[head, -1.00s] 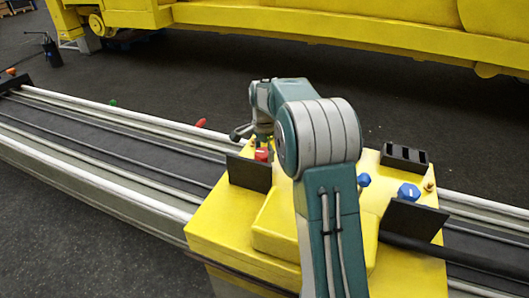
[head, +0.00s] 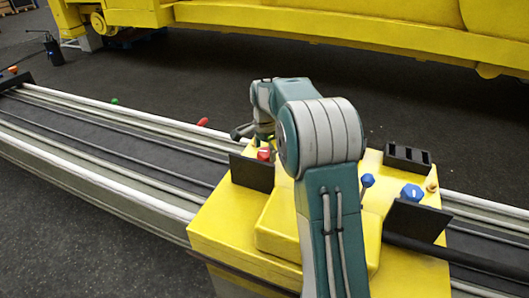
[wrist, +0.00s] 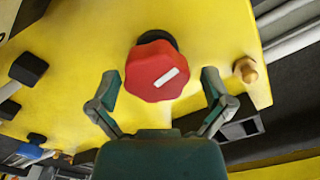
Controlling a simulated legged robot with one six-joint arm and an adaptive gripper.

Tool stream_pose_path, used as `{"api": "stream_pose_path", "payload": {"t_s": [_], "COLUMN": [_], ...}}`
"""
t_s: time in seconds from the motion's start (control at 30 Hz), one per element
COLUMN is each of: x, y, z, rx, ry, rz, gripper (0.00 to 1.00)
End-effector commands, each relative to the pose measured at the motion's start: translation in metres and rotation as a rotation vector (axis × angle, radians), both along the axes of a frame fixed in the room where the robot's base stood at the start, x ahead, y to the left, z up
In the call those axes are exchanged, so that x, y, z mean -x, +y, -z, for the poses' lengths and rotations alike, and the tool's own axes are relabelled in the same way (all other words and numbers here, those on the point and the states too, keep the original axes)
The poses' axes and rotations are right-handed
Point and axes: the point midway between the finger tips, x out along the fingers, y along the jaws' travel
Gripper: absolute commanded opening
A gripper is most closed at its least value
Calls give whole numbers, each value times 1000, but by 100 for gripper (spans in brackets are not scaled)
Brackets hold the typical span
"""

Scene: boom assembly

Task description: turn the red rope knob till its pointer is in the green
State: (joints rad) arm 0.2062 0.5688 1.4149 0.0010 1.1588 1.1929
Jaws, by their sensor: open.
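The red rope knob (wrist: 156,70) stands on the yellow housing (wrist: 85,60), with a white pointer bar on its face that lies diagonally in the wrist view. My gripper (wrist: 160,82) is open, with one finger on each side of the knob's near edge. A gap shows between each finger and the knob, so it is not gripped. In the head view the knob (head: 264,154) shows small behind a black plate, just below my gripper (head: 258,138). No green zone shows around the knob in either view.
A brass bolt (wrist: 246,70) stands close to the right finger. A black slotted block (wrist: 243,124) is at the lower right. In the head view, blue knobs (head: 411,192) and a black plate (head: 252,172) rise from the yellow housing. Long rails (head: 110,150) run off to the left.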

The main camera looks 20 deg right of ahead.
Motion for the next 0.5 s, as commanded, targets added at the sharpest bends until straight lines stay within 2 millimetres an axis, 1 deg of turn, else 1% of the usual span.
{"api": "stream_pose_path", "payload": {"t_s": [0.07, 0.17, 0.5], "x": [0, -1, -2], "y": [0, 0, 1], "z": [-6, -20, -90], "rx": [1, 1, 1], "ry": [-2, -5, -4], "rz": [0, 0, 0], "gripper": [100, 100, 100]}}
